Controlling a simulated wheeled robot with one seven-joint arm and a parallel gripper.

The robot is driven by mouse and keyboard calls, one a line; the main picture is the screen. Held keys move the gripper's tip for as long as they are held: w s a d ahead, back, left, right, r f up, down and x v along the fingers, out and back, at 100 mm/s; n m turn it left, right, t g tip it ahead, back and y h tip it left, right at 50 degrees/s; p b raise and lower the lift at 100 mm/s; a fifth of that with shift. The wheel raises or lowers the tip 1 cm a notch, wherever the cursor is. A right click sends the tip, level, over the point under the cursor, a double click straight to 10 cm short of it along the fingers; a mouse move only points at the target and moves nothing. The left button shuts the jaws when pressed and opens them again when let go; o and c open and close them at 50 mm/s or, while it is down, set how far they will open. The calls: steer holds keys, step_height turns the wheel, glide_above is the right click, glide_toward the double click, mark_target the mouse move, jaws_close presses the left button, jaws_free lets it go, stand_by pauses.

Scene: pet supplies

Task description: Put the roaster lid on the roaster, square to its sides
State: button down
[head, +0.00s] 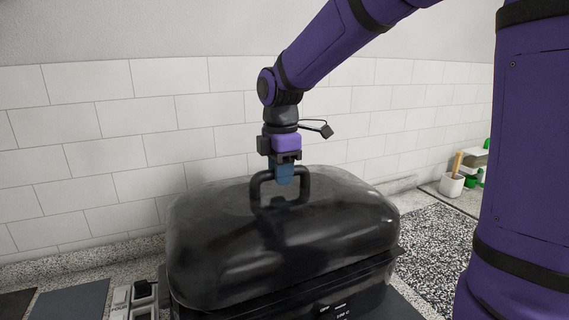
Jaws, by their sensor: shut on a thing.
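The black roaster lid (290,245) is a large domed cover with a loop handle (262,188) on top. My gripper (284,182) is above the lid's middle, pointing down, with its fingers shut on the handle. The black roaster (350,298) is below the lid, with pale markings on its front. The lid is over the roaster and looks roughly in line with its sides. A dark ledge shows at the right end, just under the lid's edge. I cannot tell whether the rim touches all round; the far and left sides are hidden.
A white tiled wall (100,150) stands close behind. Speckled counter (435,240) is bare to the right. A white pot (452,185) and green items (477,160) stand at the far right. A small grey and black holder (135,298) and dark mats (70,300) are at the lower left.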

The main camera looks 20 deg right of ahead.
mark_target(281, 191)
steer(key=shift+f, duration=2)
stand_by(1.2)
steer(key=c, duration=0.8)
jaws_free()
steer(key=shift+f, duration=0.1)
step_height(281, 191, up, 11)
steer(key=shift+s, duration=0.1)
